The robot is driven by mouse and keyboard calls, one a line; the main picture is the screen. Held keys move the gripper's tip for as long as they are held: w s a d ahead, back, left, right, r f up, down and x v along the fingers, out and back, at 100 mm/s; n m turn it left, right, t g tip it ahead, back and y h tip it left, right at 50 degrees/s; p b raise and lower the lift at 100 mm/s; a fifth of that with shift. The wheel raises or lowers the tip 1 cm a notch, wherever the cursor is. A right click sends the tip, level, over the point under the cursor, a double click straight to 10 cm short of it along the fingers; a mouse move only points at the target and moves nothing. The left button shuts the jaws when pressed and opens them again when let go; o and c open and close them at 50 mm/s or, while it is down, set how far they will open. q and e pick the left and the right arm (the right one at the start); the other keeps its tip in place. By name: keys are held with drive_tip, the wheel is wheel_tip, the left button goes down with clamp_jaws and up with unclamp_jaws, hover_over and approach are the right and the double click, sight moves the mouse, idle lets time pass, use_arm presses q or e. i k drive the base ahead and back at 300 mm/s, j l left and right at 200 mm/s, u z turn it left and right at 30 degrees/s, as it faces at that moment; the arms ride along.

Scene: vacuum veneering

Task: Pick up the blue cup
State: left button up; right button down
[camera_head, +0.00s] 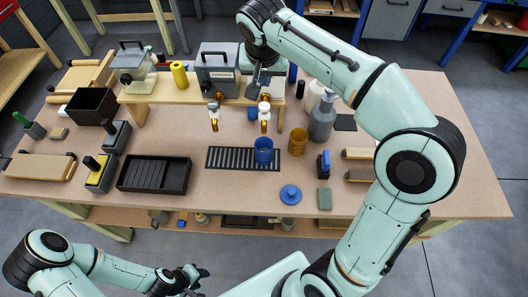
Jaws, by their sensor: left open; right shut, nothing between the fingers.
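The blue cup (263,150) stands upright on a black slatted mat (225,158) near the middle of the workbench. My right arm reaches over the bench from the right. Its gripper (254,92) is shut and empty, behind the cup and beside a grey box-shaped machine, well apart from the cup. My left gripper (202,275) is open and empty, low in front of the bench's front edge and far from the cup.
An amber cup (298,141) stands right of the blue cup, with a grey bottle (322,118) behind it. A blue round lid (290,194) lies in front. A black tray (154,175) lies left; a raised wooden shelf (185,92) stands behind.

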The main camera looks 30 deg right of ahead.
sight(263, 146)
drive_tip(key=k, duration=1)
